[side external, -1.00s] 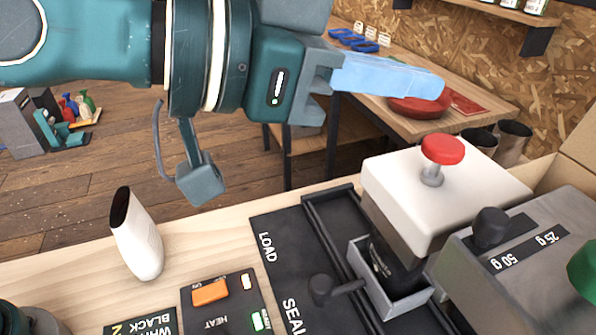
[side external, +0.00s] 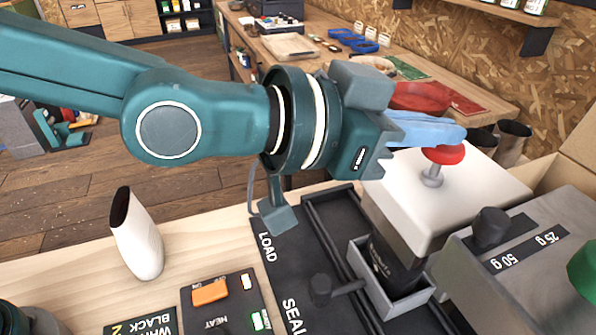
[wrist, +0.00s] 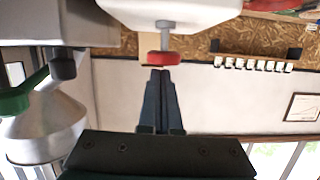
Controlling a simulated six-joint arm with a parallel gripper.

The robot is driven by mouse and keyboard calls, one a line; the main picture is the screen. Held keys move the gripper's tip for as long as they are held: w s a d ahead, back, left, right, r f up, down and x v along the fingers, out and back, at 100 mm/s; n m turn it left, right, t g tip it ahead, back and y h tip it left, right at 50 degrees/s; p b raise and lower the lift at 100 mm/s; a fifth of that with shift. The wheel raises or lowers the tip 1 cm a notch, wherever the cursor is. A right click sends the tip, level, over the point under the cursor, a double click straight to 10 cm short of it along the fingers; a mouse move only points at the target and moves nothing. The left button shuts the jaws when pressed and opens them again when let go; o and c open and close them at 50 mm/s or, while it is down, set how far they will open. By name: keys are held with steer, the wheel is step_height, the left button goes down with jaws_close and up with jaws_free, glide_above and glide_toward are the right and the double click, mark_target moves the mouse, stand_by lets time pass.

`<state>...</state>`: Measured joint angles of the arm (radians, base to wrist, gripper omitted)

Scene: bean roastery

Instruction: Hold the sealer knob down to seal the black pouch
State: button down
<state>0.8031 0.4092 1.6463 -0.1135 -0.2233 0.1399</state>
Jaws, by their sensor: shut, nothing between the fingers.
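The red sealer knob (side external: 445,155) stands up on its short stem on the white sealer head (side external: 450,185). It also shows in the wrist view (wrist: 160,58), which is upside down. My gripper (side external: 455,133) is shut and empty, its blue fingers level and overlapping the knob's top in the side view. In the wrist view its fingertips (wrist: 160,72) line up with the knob; I cannot tell if they touch it. The black pouch (side external: 392,265) stands upright in a grey holder (side external: 400,305) under the head, its top hidden.
A white pouch (side external: 137,240) stands open on the left of the bench. A panel with an orange switch (side external: 210,292) and a black lever (side external: 322,288) lie in front. A grey dosing machine (side external: 530,260) with a black knob stands close at right.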

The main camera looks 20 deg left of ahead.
steer(key=shift+f, duration=1.45)
stand_by(0.5)
steer(key=shift+r, duration=0.6)
steer(key=r, duration=0.3)
steer(key=shift+s+a+r, duration=0.15)
steer(key=shift+s+r, duration=0.05)
steer(key=shift+s, duration=0.05)
steer(key=v, duration=0.9)
steer(key=shift+s, duration=0.2)
steer(key=shift+a, duration=0.15)
